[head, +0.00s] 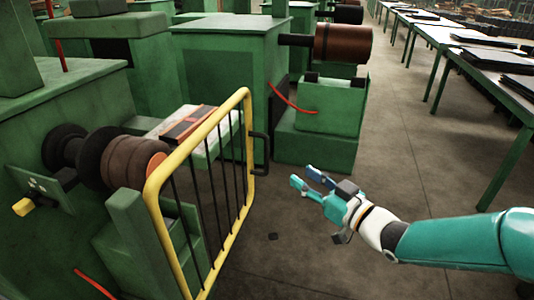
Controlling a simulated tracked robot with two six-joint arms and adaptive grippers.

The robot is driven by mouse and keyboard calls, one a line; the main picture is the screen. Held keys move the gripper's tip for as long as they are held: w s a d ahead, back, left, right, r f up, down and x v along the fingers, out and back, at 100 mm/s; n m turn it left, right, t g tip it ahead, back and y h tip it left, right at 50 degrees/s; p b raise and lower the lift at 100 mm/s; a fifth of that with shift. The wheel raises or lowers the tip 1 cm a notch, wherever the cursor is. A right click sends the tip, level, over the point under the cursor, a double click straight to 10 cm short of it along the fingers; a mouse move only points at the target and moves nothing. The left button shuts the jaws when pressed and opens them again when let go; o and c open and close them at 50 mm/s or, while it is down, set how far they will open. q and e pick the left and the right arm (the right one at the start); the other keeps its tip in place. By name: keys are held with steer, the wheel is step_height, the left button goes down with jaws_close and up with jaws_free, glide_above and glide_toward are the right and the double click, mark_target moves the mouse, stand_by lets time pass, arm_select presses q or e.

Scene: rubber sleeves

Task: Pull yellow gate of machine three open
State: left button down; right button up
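The yellow gate (178,157) stands in front of a green machine (60,115) at the left of the head view. It is a yellow tube frame with thin dark upright bars. A dark handle (266,152) sits on its far upright. My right gripper (308,181) is to the right of the gate, apart from the handle and lower in the picture. Its two fingers are spread, with nothing between them. The lower part of the gate runs out of the picture. My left gripper is not in the view.
A brown roller (132,160) sticks out of the machine behind the gate. Another green machine (318,128) with a brown roller stands beyond the handle. Green-legged tables (470,60) line the right side. The grey floor (400,165) between is mostly clear.

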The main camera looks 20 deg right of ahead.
steer(key=p, duration=0.2)
glide_above(266, 173)
steer(key=shift+w+d, duration=0.1)
steer(key=shift+w, duration=0.2)
jaws_close()
